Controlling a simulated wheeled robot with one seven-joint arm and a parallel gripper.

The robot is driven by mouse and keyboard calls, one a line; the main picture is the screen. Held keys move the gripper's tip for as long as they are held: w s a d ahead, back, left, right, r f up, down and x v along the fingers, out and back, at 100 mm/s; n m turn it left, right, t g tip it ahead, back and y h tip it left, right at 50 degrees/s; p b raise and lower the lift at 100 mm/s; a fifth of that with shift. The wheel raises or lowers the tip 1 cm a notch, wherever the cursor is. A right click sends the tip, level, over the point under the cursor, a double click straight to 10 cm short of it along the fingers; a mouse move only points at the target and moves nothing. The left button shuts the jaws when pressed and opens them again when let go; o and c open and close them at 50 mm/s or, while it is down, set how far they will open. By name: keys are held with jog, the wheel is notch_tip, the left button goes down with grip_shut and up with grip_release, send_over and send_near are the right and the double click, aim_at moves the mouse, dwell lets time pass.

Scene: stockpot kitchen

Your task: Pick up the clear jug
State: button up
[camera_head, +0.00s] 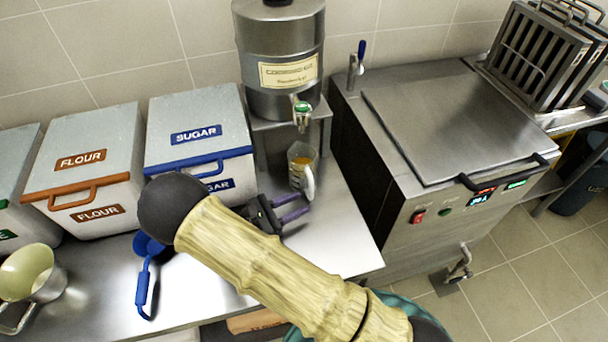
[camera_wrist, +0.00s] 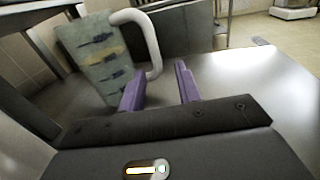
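The clear jug (camera_head: 299,160) stands on the steel counter under the tap of a steel drink dispenser, with amber content showing through its wall. Its white handle (camera_head: 308,183) faces the front right. In the wrist view the jug (camera_wrist: 97,62) is at the upper left, looking tilted in the slanted picture, with its white handle (camera_wrist: 150,42) arching to the right. My gripper (camera_head: 300,205) is open and empty, its purple fingers just in front of the handle. In the wrist view the fingers (camera_wrist: 160,82) are apart, with the handle ahead and slightly left of them.
The dispenser (camera_head: 280,50) stands on a steel stand behind the jug. A fryer-like steel unit (camera_head: 440,120) is close on the right. Sugar (camera_head: 196,120) and flour (camera_head: 85,155) bins stand left.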

aim_at(309, 197)
jog(key=x, duration=0.5)
jog(key=shift+w+p, duration=0.3)
jog(key=shift+w, duration=0.1)
jog(key=shift+s+a+r, duration=0.1)
jog(key=shift+s, duration=0.1)
jog(key=shift+w, duration=0.1)
jog(key=shift+c, duration=0.4)
grip_shut()
